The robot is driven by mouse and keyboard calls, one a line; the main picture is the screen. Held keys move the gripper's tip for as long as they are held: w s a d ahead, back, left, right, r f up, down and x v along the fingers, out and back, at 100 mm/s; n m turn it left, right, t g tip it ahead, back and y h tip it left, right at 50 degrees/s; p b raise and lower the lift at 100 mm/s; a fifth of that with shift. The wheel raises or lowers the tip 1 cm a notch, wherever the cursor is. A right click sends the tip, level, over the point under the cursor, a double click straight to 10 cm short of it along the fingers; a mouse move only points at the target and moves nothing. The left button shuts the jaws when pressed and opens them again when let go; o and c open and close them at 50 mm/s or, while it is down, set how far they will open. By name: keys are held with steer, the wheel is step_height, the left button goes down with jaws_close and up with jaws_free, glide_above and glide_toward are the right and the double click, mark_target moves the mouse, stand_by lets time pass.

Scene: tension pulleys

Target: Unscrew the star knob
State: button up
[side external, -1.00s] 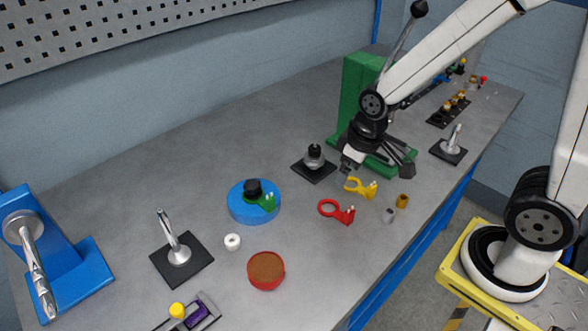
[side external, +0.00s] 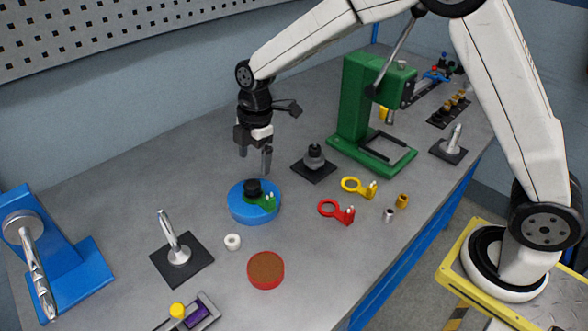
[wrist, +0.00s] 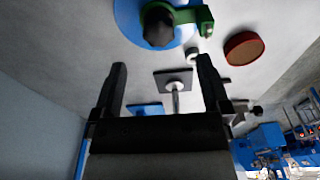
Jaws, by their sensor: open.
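The star knob (side external: 253,186) is black and sits on top of a round blue base (side external: 240,212), next to a green bracket (side external: 268,203). In the wrist view the knob (wrist: 158,27) shows at the top, with lobed edges, against the blue disc (wrist: 128,18) and the green bracket (wrist: 203,18). My gripper (side external: 255,160) is open and empty, fingers pointing down, above the knob and apart from it. In the wrist view both fingers (wrist: 161,66) are spread, with nothing between them touching.
A white ring (side external: 232,241), a red round dish (side external: 266,270), and red (side external: 337,211) and yellow (side external: 358,187) ring tools lie nearby. A green press (side external: 360,110) stands behind right.

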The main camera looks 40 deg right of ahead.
mark_target(252, 183)
steer(key=shift+w+a, duration=0.1)
steer(key=shift+a, duration=0.05)
steer(key=shift+f, duration=0.15)
steer(key=shift+a+f, duration=0.25)
steer(key=shift+f, duration=1.65)
steer(key=shift+a+f, duration=0.2)
steer(key=shift+f, duration=1.65)
steer(key=c, duration=1.3)
steer(key=shift+n, duration=0.4)
